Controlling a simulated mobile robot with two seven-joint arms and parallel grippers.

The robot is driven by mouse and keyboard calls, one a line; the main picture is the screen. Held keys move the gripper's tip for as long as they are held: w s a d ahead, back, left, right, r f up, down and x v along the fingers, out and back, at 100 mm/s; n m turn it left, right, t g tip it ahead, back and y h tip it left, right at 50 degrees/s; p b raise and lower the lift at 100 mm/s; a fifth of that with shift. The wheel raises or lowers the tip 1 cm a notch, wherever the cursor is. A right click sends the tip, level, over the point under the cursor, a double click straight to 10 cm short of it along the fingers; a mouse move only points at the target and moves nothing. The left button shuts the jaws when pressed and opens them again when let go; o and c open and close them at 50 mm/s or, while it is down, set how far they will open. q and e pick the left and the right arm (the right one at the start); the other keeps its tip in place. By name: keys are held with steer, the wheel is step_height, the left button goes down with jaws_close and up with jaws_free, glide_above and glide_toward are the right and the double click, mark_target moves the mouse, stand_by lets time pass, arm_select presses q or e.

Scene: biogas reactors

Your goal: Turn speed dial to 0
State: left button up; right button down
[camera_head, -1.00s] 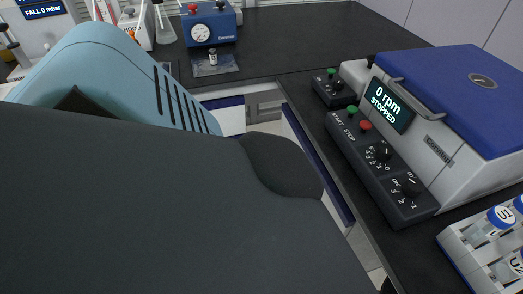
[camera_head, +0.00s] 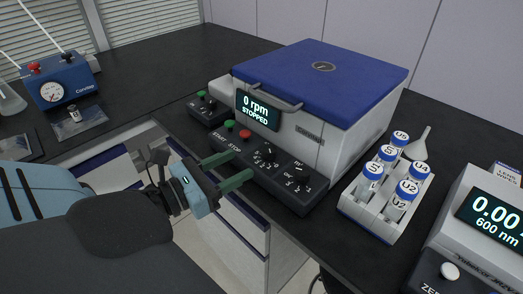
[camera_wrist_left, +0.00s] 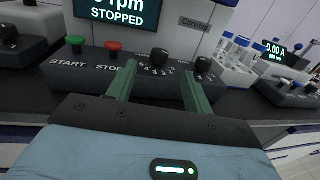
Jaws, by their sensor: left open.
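A centrifuge with a blue lid (camera_head: 325,75) has a dark control panel along its front (camera_head: 262,176). The panel carries a green START button, a red STOP button (camera_head: 245,134) and two black dials. The dial nearer STOP (camera_head: 266,156) has a numbered scale; it also shows in the left wrist view (camera_wrist_left: 158,57). The other dial (camera_head: 301,177) is farther right, also in the wrist view (camera_wrist_left: 203,66). Their labels are too small to read surely. My left gripper (camera_head: 243,164) is open and empty, its green fingers pointing at the panel, just short of the numbered dial.
The display (camera_head: 257,109) reads 0 rpm STOPPED. A white rack (camera_head: 367,213) of capped tubes stands right of the centrifuge, with a photometer (camera_head: 480,240) beyond. A small control box (camera_head: 208,109) stands left. A blue gauge box (camera_head: 58,82) is far left.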

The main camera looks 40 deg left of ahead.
mark_target(263, 152)
arm_select(q)
steer(key=shift+w+d+r, duration=0.1)
steer(key=shift+x, duration=3.8)
